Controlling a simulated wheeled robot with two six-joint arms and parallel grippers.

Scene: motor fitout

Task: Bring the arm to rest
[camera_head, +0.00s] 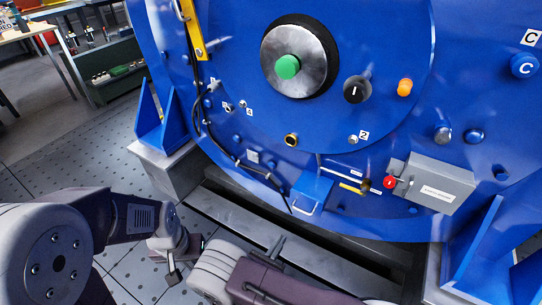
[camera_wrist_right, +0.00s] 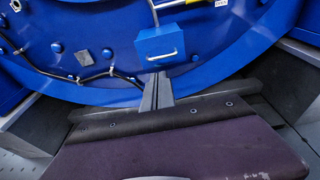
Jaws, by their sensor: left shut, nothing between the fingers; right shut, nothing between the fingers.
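My left arm comes in from the left in the head view, and its gripper (camera_head: 173,274) points down over the dotted floor, shut and empty. My right gripper (camera_head: 275,246) is low in the middle of the head view, in front of the machine's grey base. It also shows in the right wrist view (camera_wrist_right: 157,88), where its fingers are together with nothing between them. The fingertips appear just below the small blue box with a handle (camera_wrist_right: 160,45) in that view. I cannot tell the gap between them.
The large blue motor housing (camera_head: 230,120) fills the upper view, with a green-centred shaft (camera_head: 288,67), an orange knob (camera_head: 404,87) and a grey switch box (camera_head: 436,184). The blue box (camera_head: 311,190) juts out low. A workbench (camera_head: 40,32) stands at far left. Floor at left is open.

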